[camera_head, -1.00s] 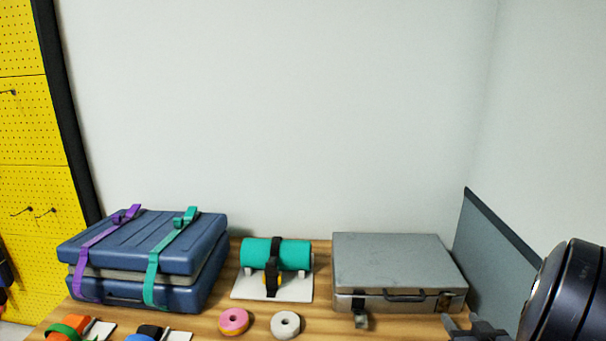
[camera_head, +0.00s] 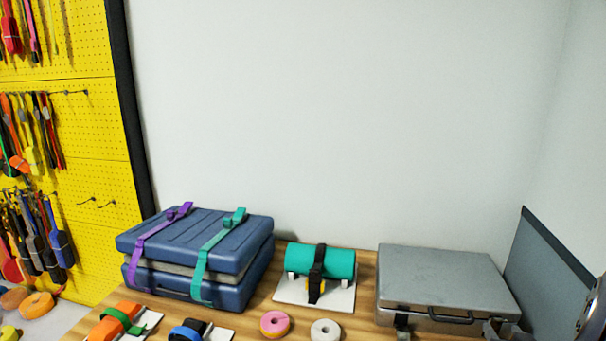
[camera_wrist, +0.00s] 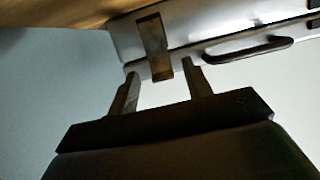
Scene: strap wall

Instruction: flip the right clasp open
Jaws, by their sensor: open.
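The grey case (camera_head: 440,275) lies closed on the bench at the right, with a dark handle (camera_head: 450,316) on its front. The right clasp (camera_wrist: 155,47) is a brownish metal plate on the case front beside the handle in the wrist view. My gripper (camera_wrist: 162,75) is open, its two fingers on either side of the clasp's free end. I cannot tell whether they touch it. In the head view my gripper (camera_head: 497,328) shows only partly at the case's front right corner and hides the right clasp. The left clasp (camera_head: 402,322) sticks out from the case front.
A dark upright panel (camera_head: 545,275) stands close to the case's right. A teal roll (camera_head: 320,260) on a white stand is left of the case. Tape rolls (camera_head: 325,330) lie in front. A strapped blue case (camera_head: 195,255) is further left.

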